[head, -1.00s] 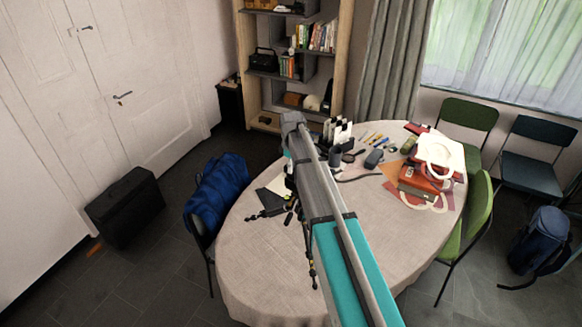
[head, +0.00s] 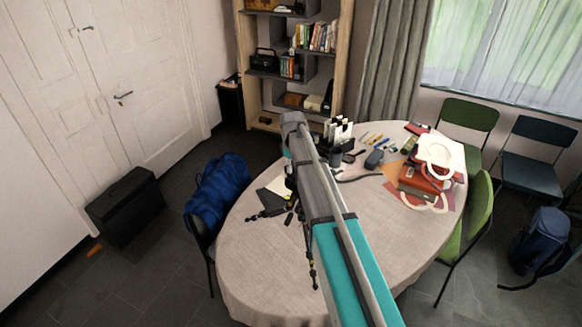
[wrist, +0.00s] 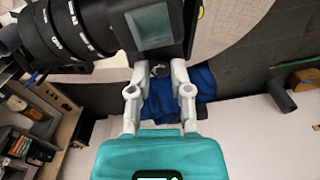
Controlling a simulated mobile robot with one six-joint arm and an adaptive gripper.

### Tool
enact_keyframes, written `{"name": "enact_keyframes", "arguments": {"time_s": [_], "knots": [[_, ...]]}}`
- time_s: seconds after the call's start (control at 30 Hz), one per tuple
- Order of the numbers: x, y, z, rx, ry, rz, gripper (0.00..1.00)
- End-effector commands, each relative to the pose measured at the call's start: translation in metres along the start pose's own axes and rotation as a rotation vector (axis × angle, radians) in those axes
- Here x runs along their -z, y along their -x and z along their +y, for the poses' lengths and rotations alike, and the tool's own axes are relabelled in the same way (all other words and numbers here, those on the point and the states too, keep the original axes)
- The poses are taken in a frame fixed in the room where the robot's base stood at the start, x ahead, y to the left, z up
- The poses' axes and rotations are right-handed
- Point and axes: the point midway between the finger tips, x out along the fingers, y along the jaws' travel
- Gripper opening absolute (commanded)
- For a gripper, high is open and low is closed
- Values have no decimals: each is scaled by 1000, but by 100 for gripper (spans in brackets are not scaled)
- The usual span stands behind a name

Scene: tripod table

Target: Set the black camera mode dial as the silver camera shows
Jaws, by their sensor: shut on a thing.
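In the wrist view the black camera (wrist: 97,32) fills the upper left, its thick lens pointing left and its small screen facing me. My gripper (wrist: 160,70) is at the camera's lower edge. Its two pale fingers are shut on a small dark round dial (wrist: 160,71), the mode dial. Its markings are too small to read. In the head view my own arm hides the black camera and the gripper. Black tripod legs (head: 265,213) show beside the arm on the table. I cannot make out the silver camera in either view.
The oval table (head: 260,275) has a pale cloth, bare at the front. Pens, small items and a red bag (head: 420,178) lie toward the back and right. A blue bag (head: 215,185) rests on a chair at the left. Green chairs (head: 470,215) stand at the right.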

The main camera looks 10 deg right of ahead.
Motion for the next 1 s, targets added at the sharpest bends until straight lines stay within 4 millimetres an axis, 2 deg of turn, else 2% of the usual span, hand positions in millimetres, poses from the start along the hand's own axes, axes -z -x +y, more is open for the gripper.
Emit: {"name": "enact_keyframes", "arguments": {"time_s": [0.3, 0.5, 1.0], "knots": [[0, 0, 1, 0, -251, 1, 0], [0, 0, 1, 0, -359, 1, 0], [0, 0, 1, 1, -418, 0, 0]]}}
